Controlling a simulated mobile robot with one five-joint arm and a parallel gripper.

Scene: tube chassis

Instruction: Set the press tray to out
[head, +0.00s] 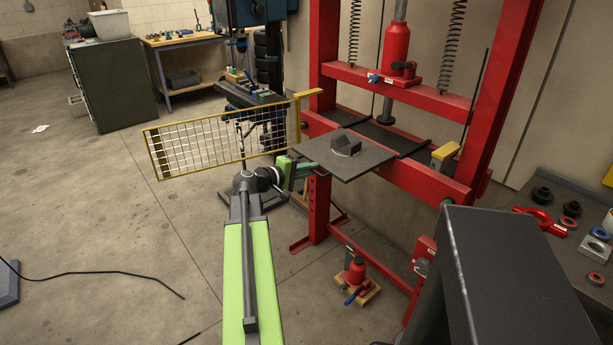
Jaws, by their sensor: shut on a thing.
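The press tray (329,160) is a dark flat plate at the red shop press (317,203). It sticks out from the press frame toward the lower left, with a dark block (347,141) on top. My gripper (297,174), at the end of my green arm, is at the tray's near left edge and is shut on it. The fingertips are small and partly hidden by the tray, so the exact grip spot is hard to see.
A yellow mesh guard (215,141) stands swung out to the left, close behind my wrist. A red bottle jack (356,273) sits low at the press's base. A bench with tools (577,232) is at right. The floor at left is mostly open, with a black cable (95,273).

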